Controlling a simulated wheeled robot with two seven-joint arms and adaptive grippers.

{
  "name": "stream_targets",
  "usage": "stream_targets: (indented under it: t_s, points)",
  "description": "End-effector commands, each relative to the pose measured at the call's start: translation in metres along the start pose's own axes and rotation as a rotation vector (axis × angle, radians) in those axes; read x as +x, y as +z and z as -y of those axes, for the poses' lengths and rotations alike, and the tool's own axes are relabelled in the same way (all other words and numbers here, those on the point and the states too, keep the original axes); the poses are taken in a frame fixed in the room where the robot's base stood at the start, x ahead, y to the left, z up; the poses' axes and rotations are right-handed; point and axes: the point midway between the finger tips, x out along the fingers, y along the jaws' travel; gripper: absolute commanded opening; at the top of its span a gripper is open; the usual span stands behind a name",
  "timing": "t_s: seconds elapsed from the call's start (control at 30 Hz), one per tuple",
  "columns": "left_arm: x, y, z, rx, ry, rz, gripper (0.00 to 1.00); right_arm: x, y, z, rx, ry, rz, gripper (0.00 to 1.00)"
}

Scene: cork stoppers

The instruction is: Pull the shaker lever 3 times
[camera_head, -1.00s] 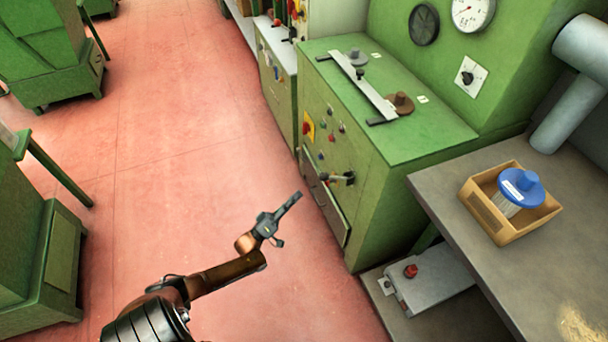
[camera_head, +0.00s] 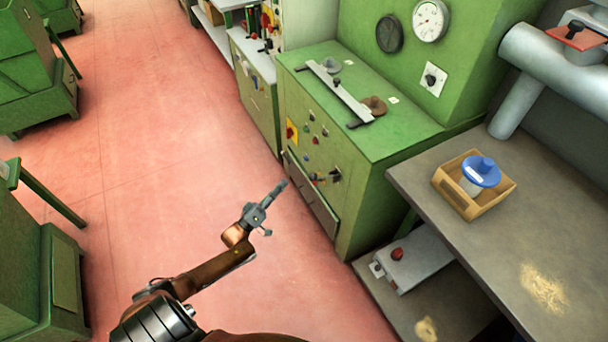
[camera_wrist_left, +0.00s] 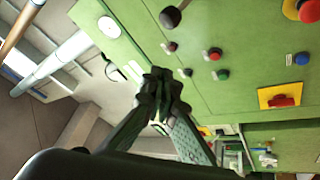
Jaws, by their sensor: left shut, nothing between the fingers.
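A green machine cabinet (camera_head: 365,190) stands right of centre in the head view. A dark-ended lever (camera_head: 328,177) sticks out of its front panel; I take it as the shaker lever, though no label is readable. My left gripper (camera_head: 281,187) is shut and empty, over the red floor left of the lever, apart from it in the picture. In the left wrist view, the closed fingers (camera_wrist_left: 161,88) are before the green panel (camera_wrist_left: 225,95). A dark round knob (camera_wrist_left: 170,17) shows above them; I cannot tell if it is the lever's end. My right gripper is out of view.
A grey bench (camera_head: 440,205) at right carries a wooden box (camera_head: 462,204) with a blue-topped item (camera_head: 481,171). A low shelf holds a grey box with a red knob (camera_head: 397,254). A yellow plate with a red switch (camera_wrist_left: 281,98) is on the panel. The red floor (camera_head: 150,170) is open.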

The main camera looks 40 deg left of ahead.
Motion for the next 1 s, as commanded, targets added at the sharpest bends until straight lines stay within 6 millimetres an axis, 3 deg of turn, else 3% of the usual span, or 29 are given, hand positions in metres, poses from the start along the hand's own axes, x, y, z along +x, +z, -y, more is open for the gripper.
stream_targets:
  t_s: [0.17,0.6,0.73,1.0]
  points:
    - [0.015,0.0,-0.001,0.0,0.004,-0.002,0.0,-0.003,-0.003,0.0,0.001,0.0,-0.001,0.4]
    - [0.102,0.001,0.0,0.0,0.004,-0.001,0.0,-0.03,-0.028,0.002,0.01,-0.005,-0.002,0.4]
    - [0.092,0.023,0.002,-0.003,-0.001,0.001,0.0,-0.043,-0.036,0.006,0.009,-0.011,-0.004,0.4]
    - [0.087,0.037,0.0,0.0,0.001,-0.001,0.0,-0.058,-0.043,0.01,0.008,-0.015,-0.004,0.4]
